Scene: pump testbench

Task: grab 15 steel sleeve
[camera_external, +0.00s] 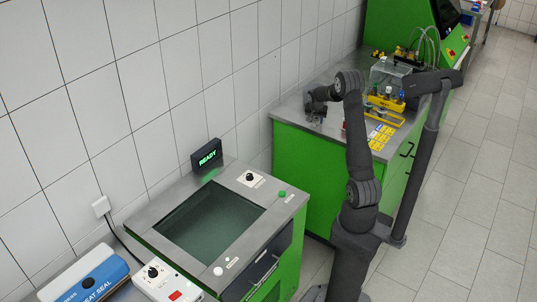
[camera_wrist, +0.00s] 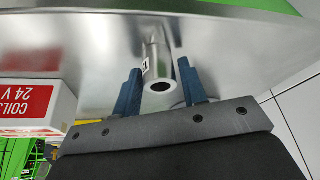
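A shiny steel sleeve (camera_wrist: 157,72) with a dark round bore and a small dark marking on its side lies between my fingers in the wrist view. The marking is too small to read surely. My gripper (camera_wrist: 161,88) has its two blue fingers apart, one on each side of the sleeve, with visible gaps. In the external view my gripper (camera_external: 316,114) is low over the left end of the steel-topped green bench (camera_external: 288,111). The sleeve cannot be made out there.
A red and white box marked COILS 24 V (camera_wrist: 30,103) stands left of my gripper in the wrist view. Yellow labels (camera_external: 380,137) and a yellow fixture (camera_external: 386,102) are to the right on the bench. A tiled wall (camera_external: 235,80) runs behind.

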